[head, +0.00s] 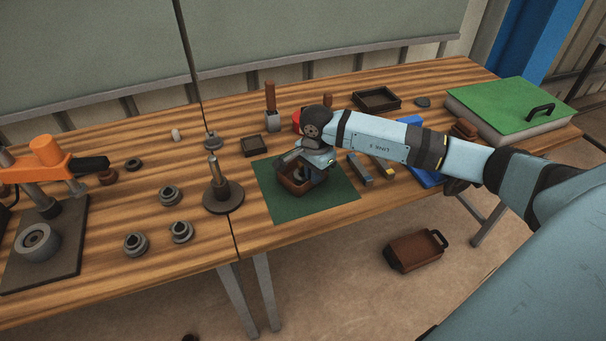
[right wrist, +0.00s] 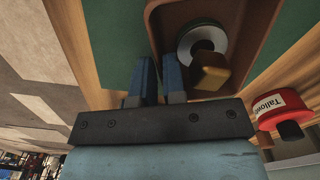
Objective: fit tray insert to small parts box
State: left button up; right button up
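A reddish-brown open box (head: 294,187), which I take for the small parts box, sits on the green mat. In the right wrist view the box (right wrist: 235,55) holds a pale ring-shaped part (right wrist: 203,40) and a brass-coloured block (right wrist: 210,72). In the head view my right gripper (head: 308,167) hides part of the box. A small dark tray (head: 254,146), perhaps the tray insert, lies left of the mat's back edge. My left gripper is not in view.
A red container (right wrist: 280,107) with a black cap is near the box. A larger dark tray (head: 376,99) and a green-lidded case (head: 510,108) are behind my right arm. A spindle on a round base (head: 222,196) stands left of the mat (head: 335,194).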

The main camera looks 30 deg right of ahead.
notch_tip(320, 180, down, 2)
jog(key=shift+f, duration=0.15)
grip_shut()
notch_tip(320, 180, up, 20)
jog(key=shift+b, duration=0.45)
jog(key=shift+w+d, duration=0.1)
dwell(0.9)
